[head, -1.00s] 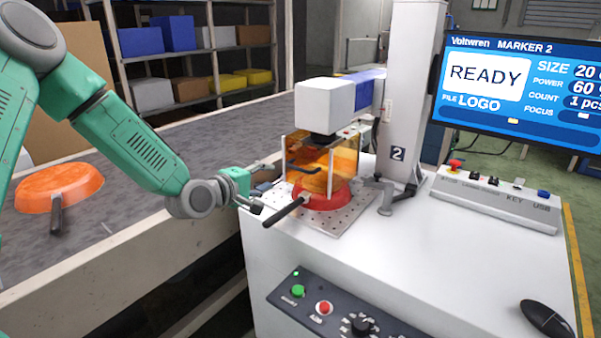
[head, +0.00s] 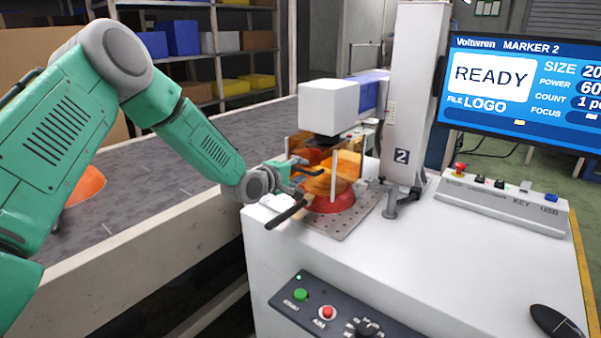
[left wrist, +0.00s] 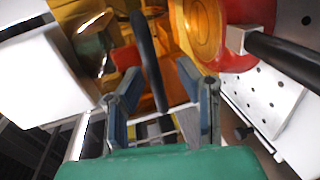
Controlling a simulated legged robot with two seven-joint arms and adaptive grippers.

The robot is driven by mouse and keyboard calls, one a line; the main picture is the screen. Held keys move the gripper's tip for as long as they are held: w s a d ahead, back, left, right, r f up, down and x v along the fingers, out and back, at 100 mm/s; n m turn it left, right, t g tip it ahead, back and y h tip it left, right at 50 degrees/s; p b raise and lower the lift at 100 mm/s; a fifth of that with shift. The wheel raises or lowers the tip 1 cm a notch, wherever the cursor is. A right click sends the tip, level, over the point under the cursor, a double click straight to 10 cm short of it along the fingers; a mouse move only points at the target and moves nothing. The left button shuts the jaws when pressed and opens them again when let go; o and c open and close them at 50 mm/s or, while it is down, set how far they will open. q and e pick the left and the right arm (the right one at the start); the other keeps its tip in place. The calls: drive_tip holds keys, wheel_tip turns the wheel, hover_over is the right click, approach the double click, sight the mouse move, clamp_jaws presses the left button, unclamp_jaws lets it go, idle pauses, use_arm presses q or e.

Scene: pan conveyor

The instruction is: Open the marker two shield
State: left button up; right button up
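The marker two shield (head: 347,164) is a see-through orange guard around a red pan (head: 328,204) under the white marking head. The pan's dark handle (head: 286,215) sticks out to the front left. My left gripper (head: 303,175) is at the shield's front left side, above the pan handle. In the left wrist view, its two blue-grey fingers (left wrist: 160,85) are apart, with the shield's dark bar handle (left wrist: 150,60) between them. I cannot tell whether either finger touches the bar. The orange panel (left wrist: 203,28) is just beyond. My right gripper is not in view.
The pan sits on a perforated plate (head: 352,223) on the white cabinet. A column (head: 412,90) marked 2 stands behind right. The screen (head: 520,85) reads READY. A button panel (head: 330,310) is on the cabinet's front. A conveyor (head: 150,170) with another orange pan (head: 88,184) runs at left.

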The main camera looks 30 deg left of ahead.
use_arm(q)
drive_tip(key=shift+d, duration=0.2)
clamp_jaws()
drive_tip(key=shift+d, duration=0.1)
wheel_tip(320, 180, up, 13)
drive_tip(key=p, duration=0.7)
drive_tip(key=shift+f, duration=0.2)
drive_tip(key=shift+w, duration=0.1)
unclamp_jaws()
drive_tip(key=shift+s, duration=0.2)
drive_tip(key=v, duration=1.1)
drive_tip(key=shift+s, duration=0.4)
